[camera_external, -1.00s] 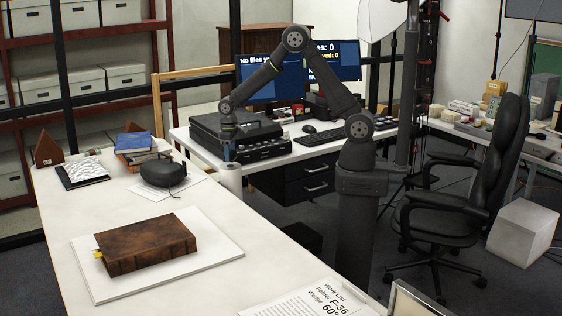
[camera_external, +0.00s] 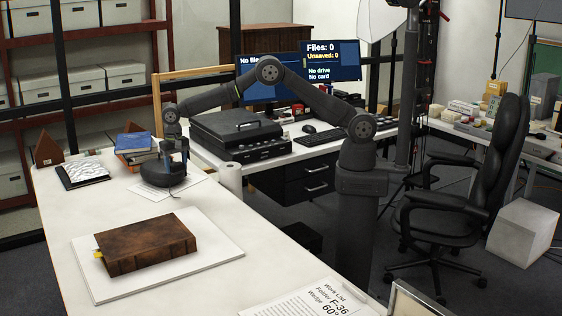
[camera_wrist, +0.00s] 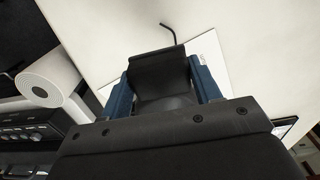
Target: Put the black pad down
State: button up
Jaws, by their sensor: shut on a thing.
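The black pad (camera_external: 152,175) is a dark, rounded piece with a thin cord, at the far left part of the white table. It sits on or just over a white paper sheet; I cannot tell whether it touches. My gripper (camera_external: 174,160) points down onto it from above. In the wrist view the blue fingers (camera_wrist: 160,92) stand on both sides of the dark pad (camera_wrist: 157,70) and are shut on it. The cord sticks out beyond the pad there. The pad's near side is hidden by my gripper's body.
A brown book (camera_external: 147,243) lies on a white board (camera_external: 200,262) in front. Blue and brown books (camera_external: 135,141) and a patterned flat item (camera_external: 82,174) are beside the pad. A white roll (camera_external: 231,178) stands at the table's right edge. Bare table lies between pad and book.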

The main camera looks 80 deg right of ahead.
jog(key=a+m, duration=0.1)
jog(key=a, duration=0.3)
send_over(161, 213)
notch_tip(161, 213, down, 7)
jog(key=shift+r, duration=0.15)
jog(key=shift+a+f, duration=0.1)
jog(key=shift+f, duration=1.95)
jog(key=shift+f, duration=0.1)
jog(key=o, duration=1)
